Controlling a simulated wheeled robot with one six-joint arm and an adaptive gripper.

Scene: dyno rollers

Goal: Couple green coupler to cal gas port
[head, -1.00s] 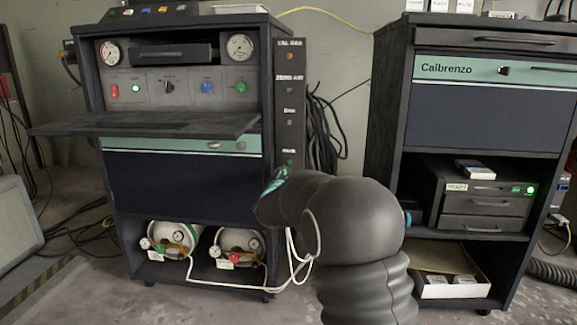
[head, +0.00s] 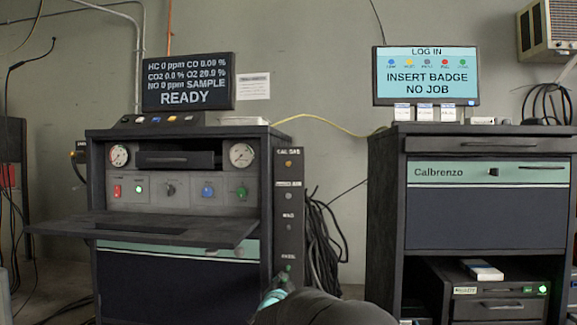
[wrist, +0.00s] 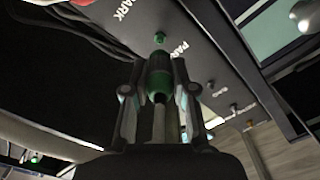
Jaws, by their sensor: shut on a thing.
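My gripper (wrist: 158,85) is shut on the green coupler (wrist: 160,80), with a finger on either side of it. In the wrist view the coupler points at a small green fitting (wrist: 160,38) on the dark port strip beside the PARK label. I cannot tell whether coupler and fitting touch. In the head view my gripper (head: 273,296) is at the strip's lower end, partly hidden by my arm. The cal gas port (head: 289,164) is a small brass-coloured fitting near the top of the strip, under the CAL GAS label, with nothing on it.
The port strip (head: 290,225) runs down the right side of the gauge cabinet (head: 185,140). An open shelf flap (head: 145,228) juts out to the left. Black cables (head: 322,240) hang just right of the strip. The Calbrenzo cabinet (head: 480,215) stands further right, across a gap.

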